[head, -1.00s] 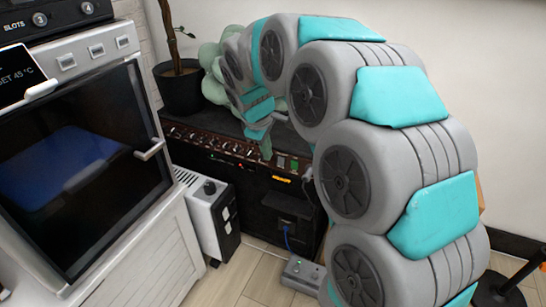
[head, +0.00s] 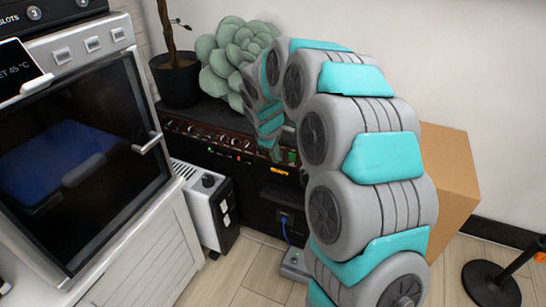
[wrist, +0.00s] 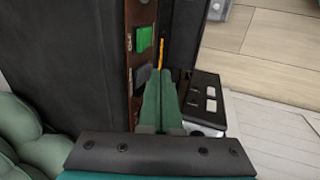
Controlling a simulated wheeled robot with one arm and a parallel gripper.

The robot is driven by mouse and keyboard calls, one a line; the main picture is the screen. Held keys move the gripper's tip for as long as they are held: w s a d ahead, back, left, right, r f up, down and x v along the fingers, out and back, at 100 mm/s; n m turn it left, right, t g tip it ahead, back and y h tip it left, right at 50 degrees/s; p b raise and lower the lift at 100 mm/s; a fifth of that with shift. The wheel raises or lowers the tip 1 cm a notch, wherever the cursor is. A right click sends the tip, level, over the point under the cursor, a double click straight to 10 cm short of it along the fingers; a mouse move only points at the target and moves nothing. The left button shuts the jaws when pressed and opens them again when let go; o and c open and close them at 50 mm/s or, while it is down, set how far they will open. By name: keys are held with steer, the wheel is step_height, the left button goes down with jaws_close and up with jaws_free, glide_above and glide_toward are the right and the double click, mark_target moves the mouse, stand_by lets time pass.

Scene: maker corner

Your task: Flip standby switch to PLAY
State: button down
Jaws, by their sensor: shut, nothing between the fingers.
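The black amplifier (head: 215,165) has a brown control panel (head: 205,139) with a row of knobs. A green switch (head: 292,156) shows at the panel's right end; it is also in the wrist view (wrist: 143,39). A dark switch (wrist: 142,74) sits beside it on the panel in the wrist view. The labels are too small to read, so I cannot tell which is standby or its setting. My gripper (wrist: 161,80) is shut and empty, its green fingertips close to the dark switch; contact is unclear. In the head view my gripper (head: 276,156) is in front of the panel's right part.
An oven (head: 75,165) stands at the left, with a white heater-like unit (head: 205,205) beside it. A potted plant (head: 178,80) and a pale green succulent (head: 225,55) are behind. A cardboard box (head: 455,180) stands right of my arm. A grey pedal (head: 293,264) lies on the floor.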

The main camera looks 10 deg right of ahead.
steer(key=shift+f+b, duration=0.1)
steer(key=shift+b, duration=0.2)
steer(key=shift+w+t, duration=0.15)
steer(key=shift+t, duration=0.15)
steer(key=shift+r, duration=0.2)
steer(key=shift+r+p, duration=0.45)
steer(key=shift+r, duration=0.25)
